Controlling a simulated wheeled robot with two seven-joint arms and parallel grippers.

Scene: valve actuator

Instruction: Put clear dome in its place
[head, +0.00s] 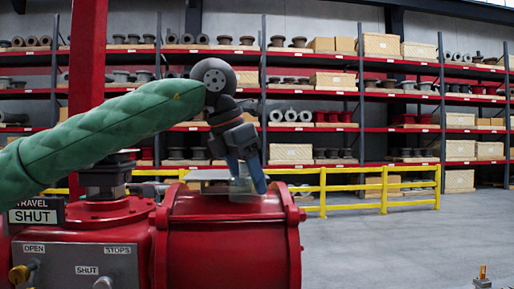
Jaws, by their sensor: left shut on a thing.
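My left gripper (247,178) comes in from the left on a green-sleeved arm and points down above the red cylinder of the valve actuator (225,245). Its blue-tipped fingers are shut on a small see-through piece, the clear dome (242,189), which is faint against the background. The dome is at the top of the red cylinder; I cannot tell whether it touches it. A black position indicator (104,180) stands on the red housing to the left, partly under my arm. My right gripper is not in view.
A grey panel (80,268) with OPEN, SHUT and STOPS labels is at the lower left, beside a TRAVEL SHUT sign (36,214). A red post (87,60) rises behind. A yellow railing (384,190) and loaded shelves stand further back. The floor at right is mostly clear.

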